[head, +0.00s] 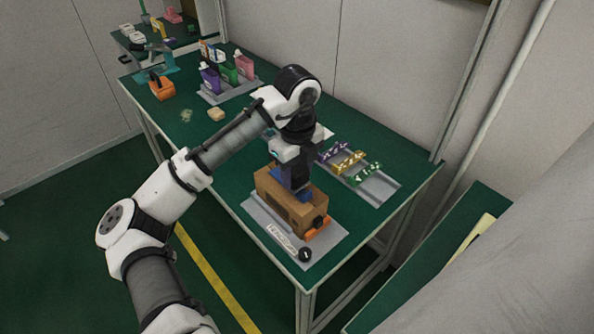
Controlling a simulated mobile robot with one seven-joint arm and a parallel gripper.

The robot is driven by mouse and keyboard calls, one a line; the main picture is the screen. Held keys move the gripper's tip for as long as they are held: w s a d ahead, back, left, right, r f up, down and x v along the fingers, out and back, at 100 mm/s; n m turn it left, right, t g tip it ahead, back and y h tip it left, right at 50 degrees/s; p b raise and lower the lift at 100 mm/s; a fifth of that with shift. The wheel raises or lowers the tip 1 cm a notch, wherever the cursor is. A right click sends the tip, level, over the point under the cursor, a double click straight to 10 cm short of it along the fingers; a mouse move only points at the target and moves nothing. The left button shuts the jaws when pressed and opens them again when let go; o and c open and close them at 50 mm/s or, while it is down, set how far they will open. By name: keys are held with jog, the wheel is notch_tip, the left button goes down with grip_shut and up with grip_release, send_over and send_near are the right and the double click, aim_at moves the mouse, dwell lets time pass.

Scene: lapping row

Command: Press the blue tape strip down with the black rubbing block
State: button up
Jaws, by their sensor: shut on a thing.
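A brown cardboard box (281,205) sits on a grey plate (330,243) near the table's front corner. A blue tape strip (305,196) shows on the box's top and is partly covered by my gripper. My gripper (296,188) points down at the box top and is shut on a dark thing, which looks like the black rubbing block. The block's outline blends with the dark fingers, so I cannot tell whether it touches the tape.
An orange and black thing (317,227) is at the box's right end. Right of my gripper is a grey tray (379,188) with purple, gold and green parts. Coloured bottles stand in another tray (217,97). An orange tool (161,88) and a tan block (216,115) lie farther left.

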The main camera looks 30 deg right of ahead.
jog(key=shift+r+p, duration=2.1)
jog(key=shift+r, duration=0.4)
jog(key=shift+f, duration=0.1)
